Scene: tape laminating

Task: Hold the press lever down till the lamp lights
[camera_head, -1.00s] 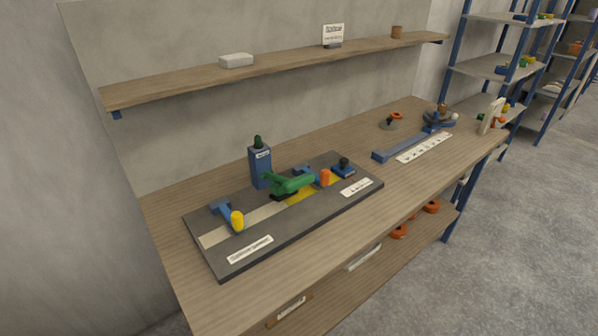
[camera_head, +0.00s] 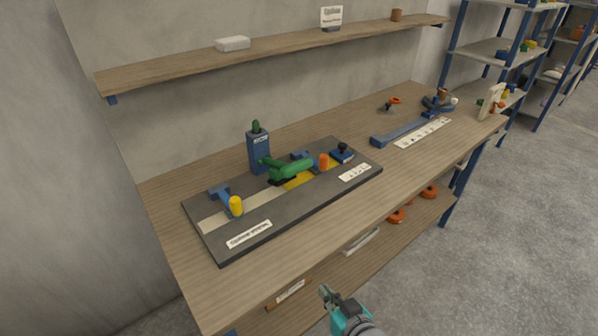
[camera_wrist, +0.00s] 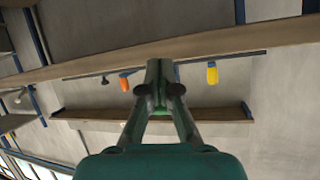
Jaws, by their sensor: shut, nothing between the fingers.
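The green press lever (camera_head: 292,168) sits on the dark board (camera_head: 290,212) on the bench, at the foot of a blue post (camera_head: 258,152). A dark green dome (camera_head: 256,127) tops the post; it looks unlit, and I take it for the lamp. My gripper (camera_head: 326,291) is low in front of the bench's front edge, apart from the lever and touching nothing. In the wrist view my gripper (camera_wrist: 159,85) is shut and empty. That view is upside down, and the lever is hidden or not distinguishable there.
A yellow knob (camera_head: 236,206) stands left of the lever and an orange knob (camera_head: 323,162) right of it. A blue block with a black knob (camera_head: 342,153) is further right. A wall shelf (camera_head: 280,50) runs above. The bench front (camera_head: 300,250) is clear.

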